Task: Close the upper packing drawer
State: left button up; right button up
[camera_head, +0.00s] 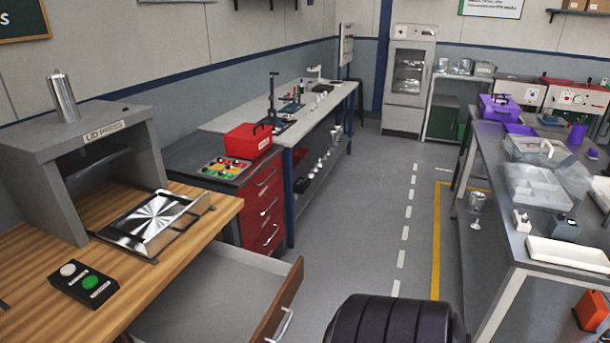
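A drawer (222,292) stands pulled open under the wooden worktable at the lower left. Its inside is pale grey and looks empty where I see it. Its brown wooden front (281,303) carries a silver bar handle (284,325) on its outer side, facing right. The near part of the drawer is cut off by the bottom edge of the view. No drawer below it shows, so I cannot tell from this view whether it is the upper one. Neither of my grippers is in view.
A red drawer cabinet (265,205) stands beyond. A metal bench (515,235) stands right.

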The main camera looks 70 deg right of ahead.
aim_at(229, 294)
jog(key=z, duration=1.7)
